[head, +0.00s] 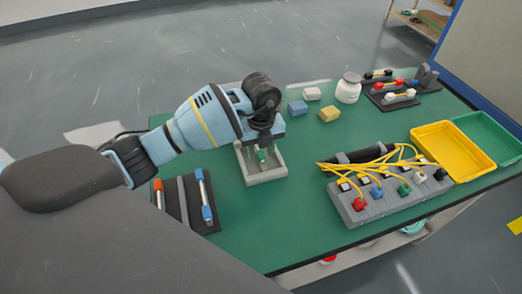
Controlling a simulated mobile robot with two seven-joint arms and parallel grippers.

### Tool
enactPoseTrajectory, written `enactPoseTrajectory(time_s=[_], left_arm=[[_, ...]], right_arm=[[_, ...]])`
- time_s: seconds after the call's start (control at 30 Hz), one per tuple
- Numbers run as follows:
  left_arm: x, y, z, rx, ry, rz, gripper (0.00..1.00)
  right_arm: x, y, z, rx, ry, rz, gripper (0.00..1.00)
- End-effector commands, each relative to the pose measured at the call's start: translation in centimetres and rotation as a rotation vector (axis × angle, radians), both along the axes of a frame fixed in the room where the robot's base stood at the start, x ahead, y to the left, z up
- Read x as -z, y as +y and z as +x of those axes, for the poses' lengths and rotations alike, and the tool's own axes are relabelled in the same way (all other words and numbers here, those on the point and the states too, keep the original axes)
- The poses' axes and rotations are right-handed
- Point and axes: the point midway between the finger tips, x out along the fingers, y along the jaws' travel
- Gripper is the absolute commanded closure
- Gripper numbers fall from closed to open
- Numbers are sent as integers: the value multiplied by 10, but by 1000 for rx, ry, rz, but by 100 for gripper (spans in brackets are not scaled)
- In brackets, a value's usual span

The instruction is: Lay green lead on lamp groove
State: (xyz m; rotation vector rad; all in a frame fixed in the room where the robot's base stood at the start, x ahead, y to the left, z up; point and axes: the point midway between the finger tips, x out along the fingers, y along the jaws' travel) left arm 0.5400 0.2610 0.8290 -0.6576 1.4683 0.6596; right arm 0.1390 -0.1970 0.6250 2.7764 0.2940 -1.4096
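My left gripper (263,158) points down into a small beige open-topped tray (266,179) near the middle of the table. A small bright green piece shows between or just beside its fingertips; I cannot tell whether they grip it. A green plug (404,190) sits on a grey block (378,211) at the right, in a row with red, blue, white and black ones. Yellow leads (375,169) loop over that block. I cannot make out for sure which part is the lamp groove. My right gripper is not in view.
A dark rack (182,212) with orange-ended and blue-ended sticks lies front left. Blue (298,107), yellow (329,114) and white blocks and a white jar (348,88) stand behind. Yellow (458,153) and green (492,137) bins stand at right. The table's front middle is clear.

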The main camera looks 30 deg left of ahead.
Motion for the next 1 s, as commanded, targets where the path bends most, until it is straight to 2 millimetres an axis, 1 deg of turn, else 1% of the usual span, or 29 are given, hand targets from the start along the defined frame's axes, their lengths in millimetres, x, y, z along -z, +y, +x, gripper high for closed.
enactPoseTrajectory(time_s=[0.03,0.17,0.3,0.5,0.6,0.7,1.0], left_arm=[[-8,0,1,0,-4,0,61],[-31,0,1,2,-7,0,61],[-61,0,1,0,-8,0,61],[-96,0,1,0,-5,0,61],[-107,0,1,0,-5,0,61],[-114,0,0,1,-2,-1,61],[-117,0,0,0,-1,-1,61]], right_arm=[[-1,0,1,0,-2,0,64],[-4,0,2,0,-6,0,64],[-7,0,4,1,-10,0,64],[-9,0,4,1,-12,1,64],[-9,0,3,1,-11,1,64],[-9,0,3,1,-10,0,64],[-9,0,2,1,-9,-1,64]])
